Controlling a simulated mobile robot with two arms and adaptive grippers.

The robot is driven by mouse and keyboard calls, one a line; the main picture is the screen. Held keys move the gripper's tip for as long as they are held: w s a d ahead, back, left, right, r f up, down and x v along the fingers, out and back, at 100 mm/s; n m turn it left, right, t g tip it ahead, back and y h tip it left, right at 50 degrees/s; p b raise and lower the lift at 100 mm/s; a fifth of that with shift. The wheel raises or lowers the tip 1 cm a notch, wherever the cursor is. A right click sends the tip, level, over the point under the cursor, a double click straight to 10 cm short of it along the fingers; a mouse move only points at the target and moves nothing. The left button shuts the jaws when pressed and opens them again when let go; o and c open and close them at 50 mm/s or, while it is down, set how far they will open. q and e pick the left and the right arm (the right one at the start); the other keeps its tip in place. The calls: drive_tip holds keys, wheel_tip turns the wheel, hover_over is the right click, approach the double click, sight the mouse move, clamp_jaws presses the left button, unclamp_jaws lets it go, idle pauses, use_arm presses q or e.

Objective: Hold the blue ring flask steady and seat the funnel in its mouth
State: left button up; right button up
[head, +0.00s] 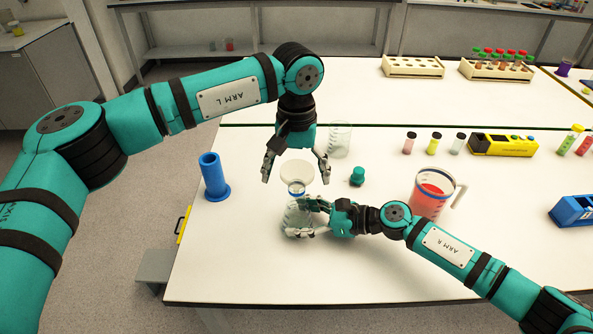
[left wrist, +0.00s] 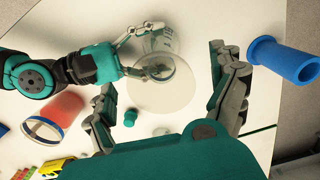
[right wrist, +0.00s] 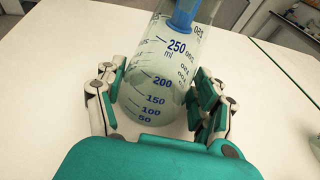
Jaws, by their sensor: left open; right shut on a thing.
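The clear flask (head: 289,216) stands on the bench with a blue ring (head: 296,189) at its neck. My right gripper (head: 306,217) is shut around its body; the right wrist view shows the flask's blue scale (right wrist: 162,85) between the fingers. The pale, translucent funnel (head: 297,172) is over the flask's mouth, and its wide rim also shows in the left wrist view (left wrist: 160,100). I cannot tell how deep its stem sits. My left gripper (head: 296,174) is open, with its fingers spread on either side of the funnel and apart from it.
A blue flanged cylinder (head: 213,176) stands left of the flask. A clear beaker (head: 340,139) is behind, and a teal stopper (head: 357,176) lies to the right. A jug of red liquid (head: 430,194) stands close to my right arm. The front of the bench is clear.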

drive_tip(key=shift+f, duration=0.2)
use_arm(q)
wheel_tip(320, 180, up, 12)
idle(0.4)
idle(0.4)
use_arm(e)
drive_tip(key=o, duration=0.9)
drive_tip(key=shift+r, duration=0.1)
use_arm(q)
drive_tip(key=shift+w, duration=0.1)
use_arm(e)
drive_tip(key=shift+o, duration=0.2)
drive_tip(key=shift+d, duration=0.1)
